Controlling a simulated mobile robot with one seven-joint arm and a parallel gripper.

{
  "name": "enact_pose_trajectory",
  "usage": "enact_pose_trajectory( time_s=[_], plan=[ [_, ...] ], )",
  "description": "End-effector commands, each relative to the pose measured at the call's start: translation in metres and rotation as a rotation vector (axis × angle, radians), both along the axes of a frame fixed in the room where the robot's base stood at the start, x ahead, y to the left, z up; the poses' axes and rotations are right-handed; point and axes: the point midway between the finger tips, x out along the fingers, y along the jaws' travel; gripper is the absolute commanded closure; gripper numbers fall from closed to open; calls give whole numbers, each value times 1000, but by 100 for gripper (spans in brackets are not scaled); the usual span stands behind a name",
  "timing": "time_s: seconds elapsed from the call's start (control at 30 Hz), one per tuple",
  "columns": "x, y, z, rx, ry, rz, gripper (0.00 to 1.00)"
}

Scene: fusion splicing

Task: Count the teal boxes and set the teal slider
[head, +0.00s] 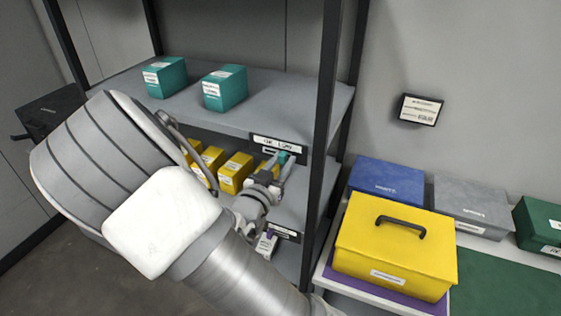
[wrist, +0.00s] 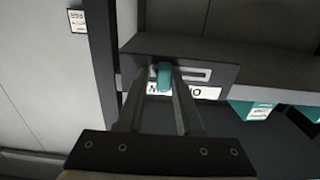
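Two teal boxes, one on the left (head: 165,77) and one on the right (head: 225,88), stand apart on the top shelf in the head view. Teal boxes also show at the lower right of the wrist view (wrist: 252,109). The teal slider (wrist: 164,76) is a small knob in a slot on a dark plate (wrist: 215,68) with a white label, partly hidden by my fingers. In the head view the plate is on the top shelf's front edge. My gripper (wrist: 163,80) has its fingertips on either side of the knob; I cannot tell whether they press on it.
Several yellow boxes (head: 236,173) stand on the shelf below, partly behind my arm. A black rack post (head: 322,120) rises just right of my gripper. A side table holds a yellow case (head: 393,258), a blue box (head: 385,184) and a grey box (head: 472,209).

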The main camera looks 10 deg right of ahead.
Motion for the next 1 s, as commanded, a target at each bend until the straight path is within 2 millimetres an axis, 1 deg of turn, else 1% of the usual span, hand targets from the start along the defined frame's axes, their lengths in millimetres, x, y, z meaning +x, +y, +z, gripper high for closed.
enact_pose_trajectory(
  time_s=[0.03,0.1,0.4,0.53,0.67,1.0],
  plan=[
    [0,-1,0,0,0,-1,57],
    [0,0,0,0,0,0,48],
    [0,2,0,0,-1,3,48],
    [-8,9,0,3,-3,5,48],
    [-28,24,-1,2,-2,8,48],
    [-96,73,0,2,0,8,48]
  ],
)
